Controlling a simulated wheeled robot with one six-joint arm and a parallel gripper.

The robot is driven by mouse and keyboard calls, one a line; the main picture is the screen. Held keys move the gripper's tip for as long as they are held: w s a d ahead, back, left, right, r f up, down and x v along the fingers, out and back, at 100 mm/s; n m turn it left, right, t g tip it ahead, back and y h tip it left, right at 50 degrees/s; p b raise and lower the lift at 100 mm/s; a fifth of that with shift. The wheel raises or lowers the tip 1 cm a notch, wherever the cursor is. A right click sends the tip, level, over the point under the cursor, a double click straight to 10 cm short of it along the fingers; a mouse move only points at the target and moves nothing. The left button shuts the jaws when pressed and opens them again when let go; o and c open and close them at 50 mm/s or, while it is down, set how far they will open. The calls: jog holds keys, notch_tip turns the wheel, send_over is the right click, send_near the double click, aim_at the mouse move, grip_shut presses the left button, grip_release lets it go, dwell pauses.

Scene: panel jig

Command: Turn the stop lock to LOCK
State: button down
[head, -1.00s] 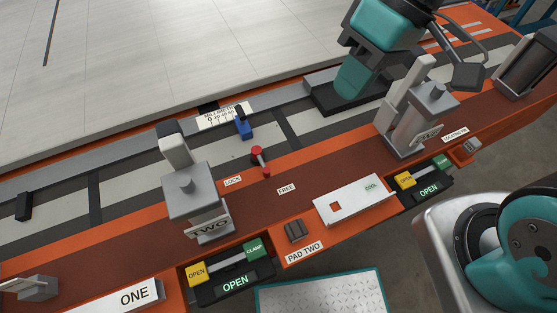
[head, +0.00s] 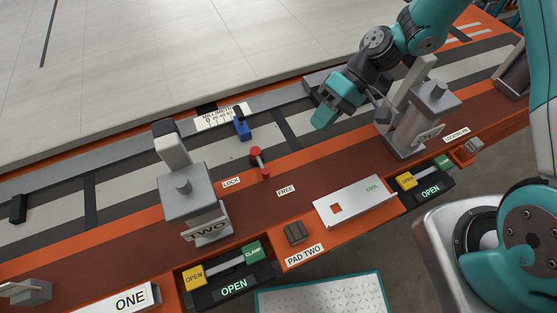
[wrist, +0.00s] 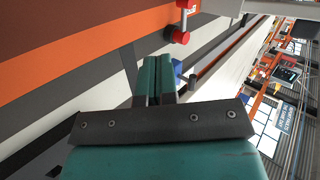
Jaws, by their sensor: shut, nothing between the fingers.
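The stop lock is a small red lever (head: 259,162) with a red end at each side of a short pale shaft. It sits on the jig bed above the LOCK label (head: 231,182) and the FREE label (head: 286,190). I cannot tell which label it points to. In the wrist view the red lever (wrist: 181,25) is at the top, ahead of the fingers and a little right. My gripper (head: 321,120) is shut and empty, above the bed to the right of the lever and apart from it. Its teal fingers also show shut in the wrist view (wrist: 155,68).
A blue stop (head: 241,128) stands by the millimetre scale (head: 222,117), behind the lever. Grey clamp TWO (head: 187,190) rises to the left, and another grey clamp (head: 420,110) rises close to my arm on the right. A white plate (head: 354,201) lies in front.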

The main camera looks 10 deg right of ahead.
aim_at(260, 162)
jog(key=p+x, duration=0.1)
jog(key=x, duration=0.8)
jog(key=shift+s+a+p, duration=0.1)
jog(key=shift+s+p, duration=0.1)
jog(key=shift+p, duration=0.2)
jog(key=shift+s+a+f+p, duration=0.1)
jog(key=shift+s+a+p, duration=0.2)
jog(key=shift+a, duration=0.35)
jog(key=shift+s+a+f+p, duration=0.1)
jog(key=shift+s+a+p, duration=0.15)
jog(key=shift+a, duration=0.4)
jog(key=shift+s+a+f+p, duration=0.2)
jog(key=shift+s+a, duration=0.2)
jog(key=shift+a, duration=0.25)
